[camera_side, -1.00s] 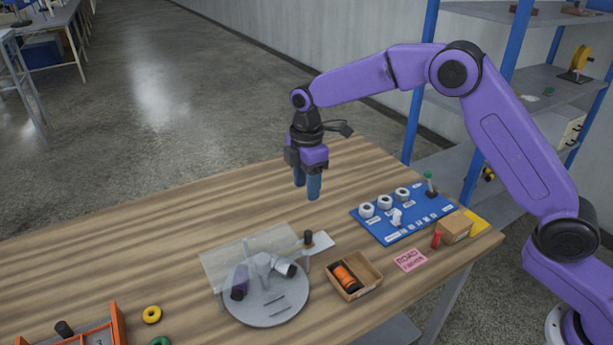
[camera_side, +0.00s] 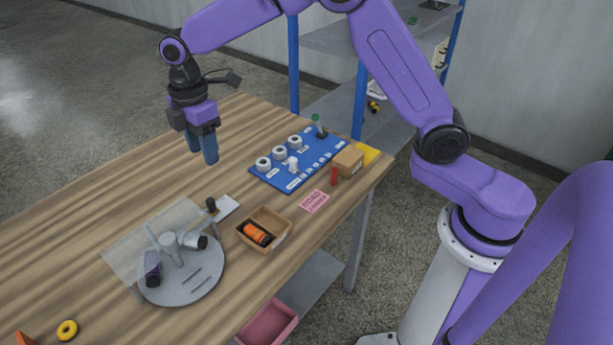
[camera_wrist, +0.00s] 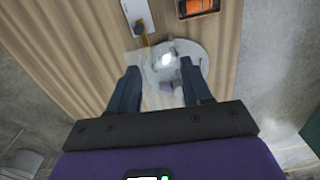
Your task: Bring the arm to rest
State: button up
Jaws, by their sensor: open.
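My gripper (camera_side: 204,153) hangs above the wooden table (camera_side: 110,195), with its blue fingers pointing down. It is empty and stands clear of the things on the table. In the wrist view my gripper (camera_wrist: 158,90) shows its two fingers spread apart with nothing between them. My purple arm is bent, with the elbow raised above the table's right side.
A round grey stand (camera_side: 190,283) with a clear panel is at the table's front. Shelves (camera_side: 335,45) stand behind.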

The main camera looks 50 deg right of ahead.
jog(key=s+d+r+m, duration=0.1)
jog(key=s+d+r, duration=0.15)
jog(key=s, duration=0.75)
jog(key=s+d+r+m, duration=0.2)
jog(key=s+d, duration=0.1)
jog(key=s, duration=0.6)
jog(key=s+d+f+m, duration=0.1)
jog(key=s+d+f, duration=0.1)
jog(key=s+d, duration=0.8)
jog(key=s, duration=0.5)
jog(key=shift+s+f+m, duration=0.25)
jog(key=shift+m, duration=0.15)
